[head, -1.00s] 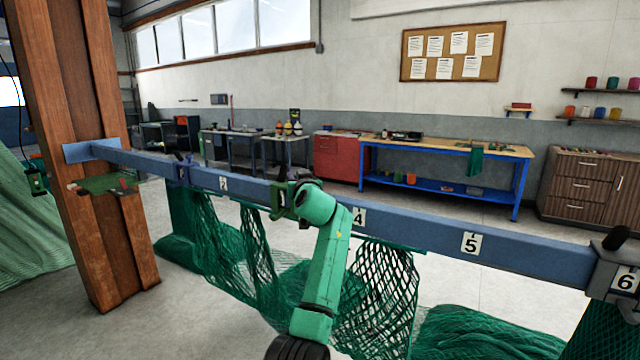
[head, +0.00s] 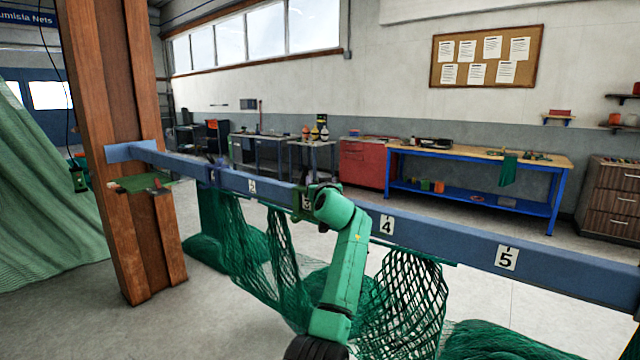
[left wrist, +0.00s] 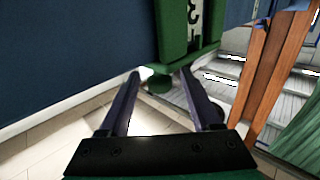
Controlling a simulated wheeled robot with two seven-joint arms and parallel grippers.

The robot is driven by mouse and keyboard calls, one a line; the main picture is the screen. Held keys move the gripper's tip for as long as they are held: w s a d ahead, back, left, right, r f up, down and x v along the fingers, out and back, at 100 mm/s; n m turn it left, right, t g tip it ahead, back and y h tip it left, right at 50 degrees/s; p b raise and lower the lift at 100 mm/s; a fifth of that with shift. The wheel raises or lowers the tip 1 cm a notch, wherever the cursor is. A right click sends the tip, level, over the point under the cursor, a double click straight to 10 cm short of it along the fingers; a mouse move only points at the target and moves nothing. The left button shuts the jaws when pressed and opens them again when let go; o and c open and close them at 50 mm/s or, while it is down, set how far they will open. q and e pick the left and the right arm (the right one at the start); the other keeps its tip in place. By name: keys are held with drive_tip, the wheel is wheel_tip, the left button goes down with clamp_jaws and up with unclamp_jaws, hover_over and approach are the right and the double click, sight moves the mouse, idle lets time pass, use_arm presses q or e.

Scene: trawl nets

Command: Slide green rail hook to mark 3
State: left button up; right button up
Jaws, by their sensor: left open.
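The green rail hook (head: 298,204) sits around the blue rail (head: 440,235), between the labels for marks 2 (head: 252,186) and 4 (head: 387,225). A white label reading 3 (head: 308,202) shows within the hook's green frame. In the left wrist view, the hook (left wrist: 172,35) hangs at top centre with the label in its window and a round green knob (left wrist: 159,82) below. My left gripper (left wrist: 160,74) is open, its dark fingers pointing at the hook with the knob between the tips. Contact cannot be told. My right gripper is not in view.
A dark blue-grey hook (head: 212,172) sits on the rail left of mark 2. A wooden post (head: 125,200) carries the rail's left end. Green nets (head: 235,235) hang below the rail. Mark 5 (head: 506,258) is further right. Workbenches stand well behind.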

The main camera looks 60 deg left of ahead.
use_arm(q)
drive_tip(key=b+v, duration=0.4)
drive_tip(key=v, duration=1)
drive_tip(key=shift+d, duration=0.25)
drive_tip(key=shift+s, duration=0.15)
